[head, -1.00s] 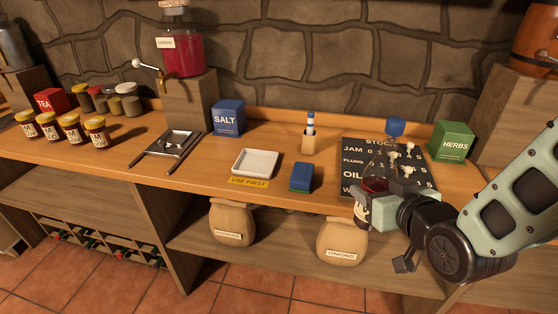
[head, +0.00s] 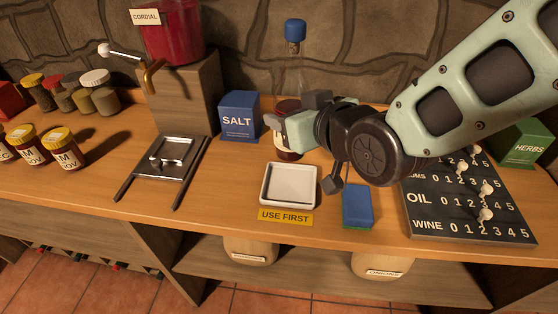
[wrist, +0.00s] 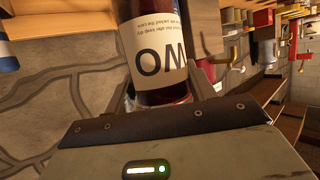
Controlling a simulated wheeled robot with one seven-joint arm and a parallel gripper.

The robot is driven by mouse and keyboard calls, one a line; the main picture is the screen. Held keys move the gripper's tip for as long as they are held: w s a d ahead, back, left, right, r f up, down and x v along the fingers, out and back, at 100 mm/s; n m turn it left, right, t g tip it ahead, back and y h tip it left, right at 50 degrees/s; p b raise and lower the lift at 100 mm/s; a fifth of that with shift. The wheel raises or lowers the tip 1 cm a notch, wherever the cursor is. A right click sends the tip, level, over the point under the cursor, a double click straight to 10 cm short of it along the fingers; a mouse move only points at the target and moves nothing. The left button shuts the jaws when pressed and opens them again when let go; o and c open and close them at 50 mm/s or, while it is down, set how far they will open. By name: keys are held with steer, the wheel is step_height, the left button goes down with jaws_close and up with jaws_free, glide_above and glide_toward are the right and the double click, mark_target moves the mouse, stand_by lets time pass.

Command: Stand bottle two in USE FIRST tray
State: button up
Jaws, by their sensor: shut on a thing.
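My gripper (head: 284,130) is shut on a bottle (head: 287,108) with a blue cap, a clear neck and a dark red lower part. The bottle is upright; its label in the wrist view (wrist: 160,60) reads "WO", with the first letter out of sight. The white square USE FIRST tray (head: 290,204) is empty on the counter, with a yellow USE FIRST label (head: 285,217) at its front. In the head view the bottle shows just beyond the tray's back edge. I cannot tell how high its base is. My gripper covers part of it.
A blue SALT box (head: 238,118) stands left of the bottle. A blue and green block (head: 357,205) lies right of the tray. A black stock board (head: 470,232) with white pegs is farther right. A metal tray (head: 165,160) lies left on the counter (head: 225,185).

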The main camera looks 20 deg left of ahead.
mark_target(299, 160)
step_height(299, 160, down, 9)
steer(key=shift+f, duration=0.1)
stand_by(0.4)
steer(key=shift+f, duration=0.1)
steer(key=o, duration=1.4)
